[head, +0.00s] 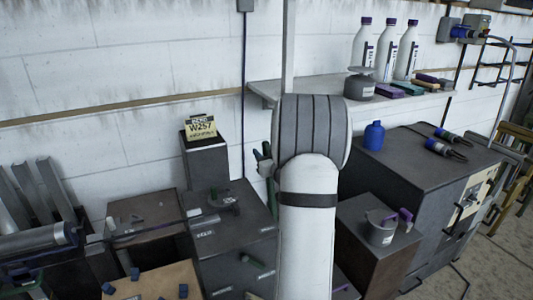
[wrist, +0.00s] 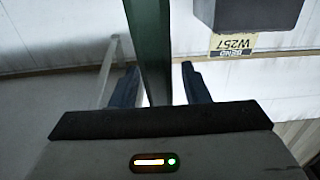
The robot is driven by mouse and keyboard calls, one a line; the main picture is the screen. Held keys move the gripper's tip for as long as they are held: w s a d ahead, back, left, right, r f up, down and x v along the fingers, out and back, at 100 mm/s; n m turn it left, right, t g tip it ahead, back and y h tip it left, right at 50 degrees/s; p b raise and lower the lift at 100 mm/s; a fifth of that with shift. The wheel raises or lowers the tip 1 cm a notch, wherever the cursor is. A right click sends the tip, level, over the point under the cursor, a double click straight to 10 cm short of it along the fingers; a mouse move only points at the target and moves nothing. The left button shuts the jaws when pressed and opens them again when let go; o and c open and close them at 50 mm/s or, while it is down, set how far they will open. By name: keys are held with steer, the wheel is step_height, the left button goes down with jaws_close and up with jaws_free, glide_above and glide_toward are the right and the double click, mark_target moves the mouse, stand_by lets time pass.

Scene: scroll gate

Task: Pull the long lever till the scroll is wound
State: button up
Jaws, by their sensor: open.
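A long dark green bar (wrist: 150,35), which looks like the lever, runs between the two fingers of my gripper (wrist: 160,70) in the wrist view. The fingers are apart, with a gap visible on the right side of the bar; contact on the left is unclear. In the head view my gripper (head: 262,160) is mostly hidden behind my white arm. A short piece of the green bar (head: 271,197) shows just below it. I cannot make out a scroll for certain; a grey cylinder (head: 35,241) lies at the far left.
A dark block with a W257 sign (head: 201,128) stands left of my gripper; the sign also shows in the wrist view (wrist: 233,43). Dark cabinets (head: 235,245) stand below. A shelf (head: 265,91) with bottles is behind, and a grey cabinet (head: 410,165) stands right.

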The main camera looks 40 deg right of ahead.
steer(key=shift+c, duration=0.4)
jaws_close()
